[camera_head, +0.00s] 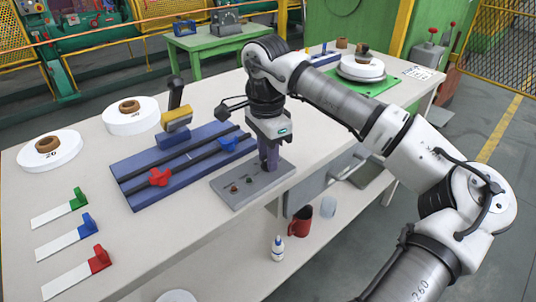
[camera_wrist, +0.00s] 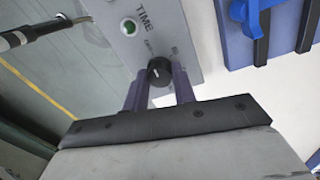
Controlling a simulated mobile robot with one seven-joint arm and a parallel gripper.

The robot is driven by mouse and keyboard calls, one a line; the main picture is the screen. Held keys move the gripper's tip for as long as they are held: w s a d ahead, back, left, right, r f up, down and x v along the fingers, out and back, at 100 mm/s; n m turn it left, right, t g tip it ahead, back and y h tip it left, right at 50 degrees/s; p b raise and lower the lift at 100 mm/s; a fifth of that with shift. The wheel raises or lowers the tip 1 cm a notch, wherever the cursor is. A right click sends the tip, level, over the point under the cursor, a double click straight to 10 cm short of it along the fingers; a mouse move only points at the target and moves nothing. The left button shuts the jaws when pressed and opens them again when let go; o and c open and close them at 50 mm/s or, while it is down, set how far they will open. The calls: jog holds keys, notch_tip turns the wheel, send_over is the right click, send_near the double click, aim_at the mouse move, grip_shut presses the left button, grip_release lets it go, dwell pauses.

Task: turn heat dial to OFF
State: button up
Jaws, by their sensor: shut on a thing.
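The heat dial (camera_wrist: 160,70) is a round black knob with a light mark on its face. It sits on the grey control panel (camera_head: 234,197), which also shows in the wrist view (camera_wrist: 182,25). My gripper (camera_head: 269,165) points down at the panel's right part. In the wrist view its two purple fingers (camera_wrist: 160,82) stand on either side of the dial and are shut on it. In the head view the fingers hide the dial. The small print by the dial is too small to read, so its setting is unclear.
Left of the panel is a blue rail fixture (camera_head: 136,171) with a red knob (camera_head: 158,177). A red mug (camera_head: 300,221) and a white bottle (camera_head: 277,248) stand below the table's edge.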

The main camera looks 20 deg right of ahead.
dwell(0.3)
jog(key=o, duration=1)
jog(key=r, duration=1.4)
jog(key=shift+w+p, duration=0.3)
jog(key=shift+f, duration=0.1)
